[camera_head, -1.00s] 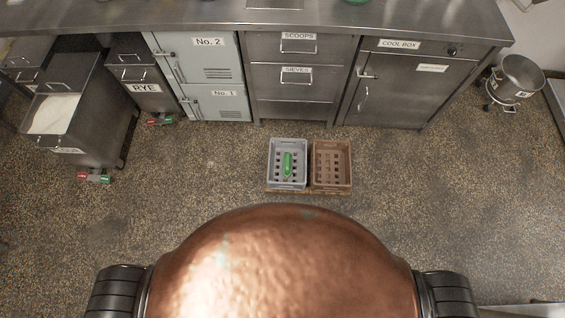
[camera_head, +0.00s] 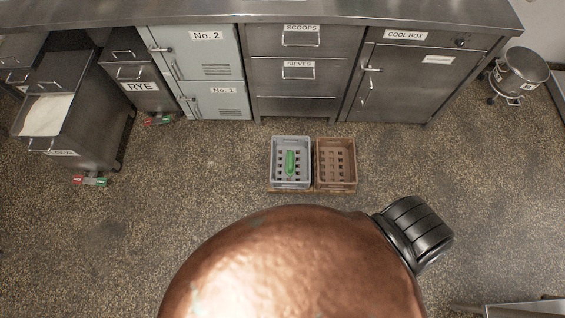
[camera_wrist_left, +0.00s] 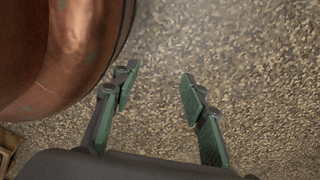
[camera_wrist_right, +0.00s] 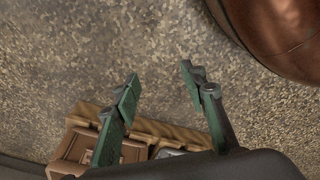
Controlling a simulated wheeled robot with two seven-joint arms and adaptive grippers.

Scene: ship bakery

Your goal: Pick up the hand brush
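A long green object (camera_head: 290,163), which looks like the hand brush, lies in the grey crate (camera_head: 275,150) on the floor. Its bristles cannot be made out at this size. My left gripper (camera_wrist_left: 159,75) is open and empty above bare floor in the left wrist view. My right gripper (camera_wrist_right: 159,75) is open and empty in the right wrist view. Beyond the base of its fingers the brown crate (camera_wrist_right: 75,150) shows, with a small part of a grey thing beside it. Neither gripper shows in the head view.
The brown crate (camera_head: 351,150) stands right of the grey one, both on a low wooden pallet (camera_wrist_right: 155,127). A steel counter (camera_head: 270,12) with drawers and doors runs behind. An open flour bin (camera_head: 95,125) is left, a wheeled metal pot (camera_head: 522,72) right. Floor around the crates is clear.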

